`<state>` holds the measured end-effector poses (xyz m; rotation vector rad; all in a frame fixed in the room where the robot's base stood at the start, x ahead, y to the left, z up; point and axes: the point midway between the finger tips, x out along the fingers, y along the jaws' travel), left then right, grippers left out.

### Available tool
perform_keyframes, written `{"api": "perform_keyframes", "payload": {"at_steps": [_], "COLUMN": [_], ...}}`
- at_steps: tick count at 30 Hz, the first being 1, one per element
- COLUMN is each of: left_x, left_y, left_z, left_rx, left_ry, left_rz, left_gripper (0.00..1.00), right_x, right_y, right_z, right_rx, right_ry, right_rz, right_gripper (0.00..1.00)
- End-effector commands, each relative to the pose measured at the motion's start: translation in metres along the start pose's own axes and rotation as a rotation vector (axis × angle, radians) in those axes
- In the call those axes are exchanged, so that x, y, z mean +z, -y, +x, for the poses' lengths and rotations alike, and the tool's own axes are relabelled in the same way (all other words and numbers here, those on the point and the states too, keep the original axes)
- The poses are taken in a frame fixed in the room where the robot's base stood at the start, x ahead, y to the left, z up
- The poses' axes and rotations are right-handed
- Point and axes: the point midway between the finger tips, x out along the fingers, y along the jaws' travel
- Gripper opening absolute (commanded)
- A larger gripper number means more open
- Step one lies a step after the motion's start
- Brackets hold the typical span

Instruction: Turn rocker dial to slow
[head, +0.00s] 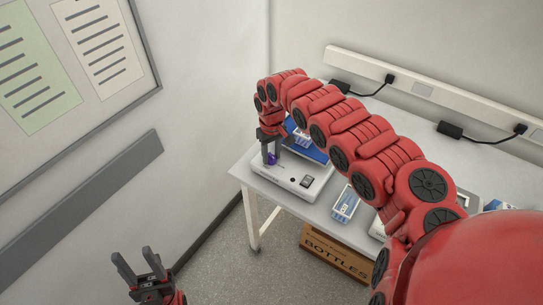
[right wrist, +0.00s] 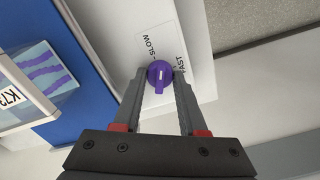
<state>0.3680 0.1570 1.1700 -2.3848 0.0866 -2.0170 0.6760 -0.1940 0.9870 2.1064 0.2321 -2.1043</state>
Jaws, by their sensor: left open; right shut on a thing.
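The rocker (head: 298,176) is a white device with a blue platform, standing at the left end of the bench in the head view. Its purple dial (right wrist: 159,74) shows in the right wrist view beside the printed words SLOW and FAST. The dial has a light mark on it. My right gripper (right wrist: 160,82) is shut on the dial, one finger on each side. In the head view my right gripper (head: 270,158) points down at the dial (head: 274,159), which it partly hides. My left gripper (head: 137,265) is open and empty, low at the left, away from the bench.
A box marked K73 (right wrist: 25,90) sits on the blue platform (right wrist: 80,130). A black switch (head: 306,181) is on the rocker's front. A blue-and-white rack (head: 345,204) lies to its right. A BOTTLES carton (head: 335,258) stands under the bench. A wall borders the bench's left end.

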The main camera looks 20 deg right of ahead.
Motion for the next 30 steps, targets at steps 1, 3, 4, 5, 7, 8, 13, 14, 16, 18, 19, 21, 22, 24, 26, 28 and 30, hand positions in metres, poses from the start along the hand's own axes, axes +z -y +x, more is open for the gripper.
{"api": "perform_keyframes", "payload": {"at_steps": [1, 3, 4, 5, 7, 8, 13, 14, 16, 18, 19, 21, 22, 24, 26, 28, 30], "left_x": [0.001, 0.001, 0.001, 0.002, 0.002, 0.002, 0.003, 0.003, 0.003, 0.004, 0.004, 0.004, 0.004, 0.004, 0.004, 0.004, 0.004], "left_y": [0.000, 0.000, 0.000, -0.001, -0.001, -0.001, -0.001, -0.001, -0.001, -0.001, -0.001, -0.001, -0.001, -0.001, -0.001, -0.001, -0.001], "left_z": [-0.004, -0.007, -0.008, -0.009, -0.012, -0.013, -0.018, -0.019, -0.020, -0.021, -0.022, -0.022, -0.023, -0.023, -0.023, -0.023, -0.023], "left_rx": [0.000, 0.000, 0.000, 0.000, 0.000, 0.000, 0.000, 0.000, 0.000, 0.000, 0.000, 0.000, 0.000, 0.000, 0.000, 0.000, 0.000], "left_ry": [0.000, 0.000, 0.000, 0.000, 0.000, 0.000, 0.000, 0.000, 0.000, 0.000, 0.000, 0.000, 0.000, 0.000, 0.000, 0.000, 0.000], "left_rz": [0.000, 0.000, 0.000, 0.000, 0.000, 0.000, 0.000, 0.000, 0.000, 0.000, 0.000, 0.000, 0.000, 0.000, 0.000, 0.000, 0.000], "left_gripper": [0.50, 0.50, 0.50, 0.50, 0.50, 0.50, 0.50, 0.50, 0.50, 0.50, 0.50, 0.50, 0.50, 0.50, 0.50, 0.50, 0.50], "right_x": [0.000, 0.001, 0.001, 0.001, 0.001, 0.000, -0.001, -0.001, 0.000, 0.000, 0.000, 0.000, 0.001, 0.001, 0.001, 0.001, 0.001], "right_y": [-0.001, -0.001, -0.001, -0.001, -0.001, -0.001, 0.000, 0.000, 0.000, 0.000, 0.000, 0.000, 0.000, 0.000, 0.000, 0.000, 0.000], "right_z": [0.002, 0.002, 0.002, 0.002, 0.002, 0.002, 0.001, 0.001, 0.001, 0.001, 0.001, 0.001, 0.001, 0.001, 0.000, 0.000, 0.000], "right_rx": [0.000, 0.000, 0.000, 0.000, 0.000, 0.000, 0.000, 0.000, 0.000, 0.000, 0.000, 0.000, 0.000, -0.001, -0.001, -0.001, -0.001], "right_ry": [0.000, 0.002, 0.002, 0.002, 0.001, 0.001, -0.003, -0.003, -0.002, 0.000, 0.000, 0.001, 0.002, 0.002, 0.003, 0.003, 0.003], "right_rz": [-0.040, -0.102, -0.128, -0.153, -0.208, -0.230, -0.337, -0.352, -0.383, -0.408, -0.417, -0.434, -0.440, -0.449, -0.455, -0.458, -0.460], "right_gripper": [0.00, 0.00, 0.00, 0.00, 0.00, 0.00, 0.00, 0.00, 0.00, 0.00, 0.00, 0.00, 0.00, 0.00, 0.00, 0.00, 0.00]}}
